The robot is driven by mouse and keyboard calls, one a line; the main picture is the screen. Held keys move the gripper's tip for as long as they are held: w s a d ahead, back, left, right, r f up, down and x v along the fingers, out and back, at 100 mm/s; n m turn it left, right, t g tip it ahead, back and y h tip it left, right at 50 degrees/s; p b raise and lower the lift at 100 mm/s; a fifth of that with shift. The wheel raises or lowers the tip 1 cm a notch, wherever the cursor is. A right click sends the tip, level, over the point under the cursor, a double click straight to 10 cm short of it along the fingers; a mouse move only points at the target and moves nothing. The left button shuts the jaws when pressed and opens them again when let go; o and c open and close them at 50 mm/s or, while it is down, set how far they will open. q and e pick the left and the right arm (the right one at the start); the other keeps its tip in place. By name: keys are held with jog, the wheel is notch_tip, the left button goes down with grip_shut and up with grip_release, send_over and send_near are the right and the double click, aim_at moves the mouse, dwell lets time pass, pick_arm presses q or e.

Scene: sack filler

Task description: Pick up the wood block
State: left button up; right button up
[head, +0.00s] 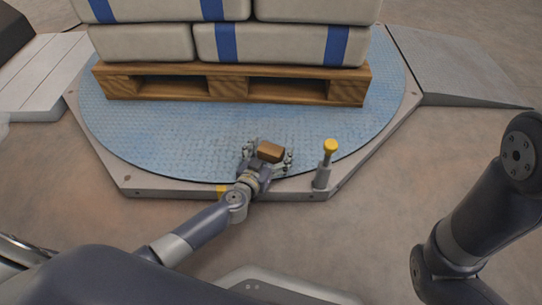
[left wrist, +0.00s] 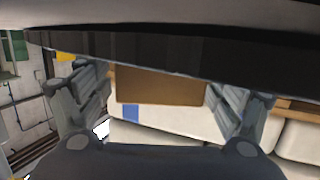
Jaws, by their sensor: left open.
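The wood block (head: 270,152) is a small brown block above or on the blue round plate, in front of the pallet. My left gripper (head: 267,157) is open, with one finger on each side of the block. In the left wrist view, the block (left wrist: 160,88) shows between the two fingers of the gripper (left wrist: 158,97). A gap shows at its left side; the right finger looks close to it, and contact cannot be told. The block's underside is hidden. My right gripper is out of view.
A wooden pallet (head: 235,69) with white, blue-striped sacks (head: 280,44) stands on the blue turntable plate (head: 190,130). A yellow-topped post (head: 330,147) stands just right of the left gripper. A grey ramp (head: 455,72) lies at the right. The floor in front is mostly clear.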

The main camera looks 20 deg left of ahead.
pick_arm(q)
jog(key=c, duration=1.2)
jog(key=shift+o, duration=0.2)
jog(key=shift+r, duration=0.15)
